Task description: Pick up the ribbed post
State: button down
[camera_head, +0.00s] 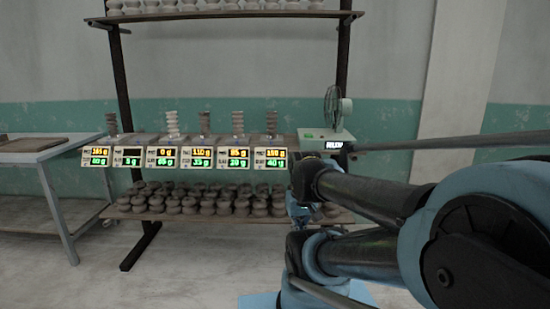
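Several ribbed, stacked-looking posts stand upright in a row on the scales of the rack's middle shelf. From left to right they are a dark brown post (112,124), a pale post (173,124), a brown post (204,122), a grey-beige post (238,123) and a reddish-brown post (271,123). I cannot tell which one the task names. My arm reaches in from the right, in front of the rack's right end. I cannot make out my gripper or its fingers, and none of these posts is seen held.
Digital scales (160,157) with lit displays line the shelf. Rounded clay pieces (230,203) crowd the lower shelf, and more pieces line the top shelf. A grey table (45,155) stands at left. The floor in front is clear.

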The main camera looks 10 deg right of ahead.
aim_at(172, 116)
jog(key=u, duration=0.8)
jog(key=i, duration=1)
jog(key=z, duration=0.35)
